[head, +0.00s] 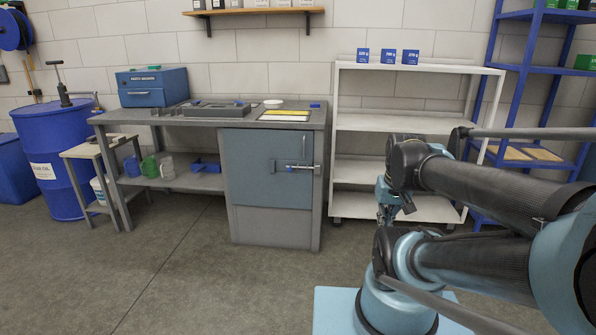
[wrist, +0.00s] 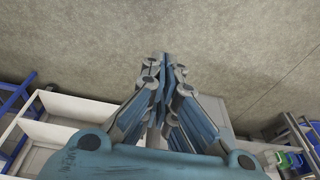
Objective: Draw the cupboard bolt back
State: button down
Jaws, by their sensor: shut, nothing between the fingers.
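The cupboard (head: 268,170) is a blue-grey door in a grey workbench, and the door is closed. A metal bolt (head: 296,167) with a small blue part lies across the right side of the door, reaching toward the frame. My gripper (head: 385,213) hangs to the right of the cupboard, apart from the bolt and in front of the white shelf. In the wrist view my gripper (wrist: 166,62) points at the floor, with its fingers together and nothing between them. The bolt does not show clearly in the wrist view.
The workbench top (head: 225,122) holds a blue box (head: 153,87), a tray and papers. A white shelf rack (head: 415,68) stands right of the bench, and a blue rack (head: 545,90) beyond it. A blue drum (head: 57,165) stands at left. The floor before the cupboard is clear.

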jog(key=w+a+r+m+t+y, duration=0.15)
jog(key=w+a, duration=0.25)
jog(key=w, duration=0.8)
jog(key=w+a+r+t+y, duration=0.15)
jog(key=w+a, duration=0.35)
jog(key=w, duration=0.6)
jog(key=w+a+r+m+t+y, duration=0.1)
jog(key=w+a+r+y, duration=0.2)
jog(key=w, duration=0.9)
jog(key=w+a+f+m+t+y, duration=0.1)
jog(key=w+a+f+m+t, duration=0.1)
jog(key=w+a+f, duration=0.2)
jog(key=w+a+f+m+t+y, duration=0.1)
jog(key=w+a+f, duration=0.4)
jog(key=w+f, duration=0.6)
jog(key=w+m+t, duration=0.1)
jog(key=w, duration=0.7)
jog(key=shift+a+t, duration=0.2)
jog(key=shift+t, duration=0.2)
jog(key=shift+w+m, duration=0.1)
jog(key=shift+m, duration=0.15)
send_near(299, 167)
jog(key=w+a, duration=0.2)
jog(key=w, duration=0.1)
jog(key=a, duration=0.1)
jog(key=a+f, duration=0.1)
jog(key=a, duration=0.1)
jog(key=shift+w, duration=0.1)
jog(key=shift+a+f, duration=0.3)
jog(key=shift+a, duration=0.15)
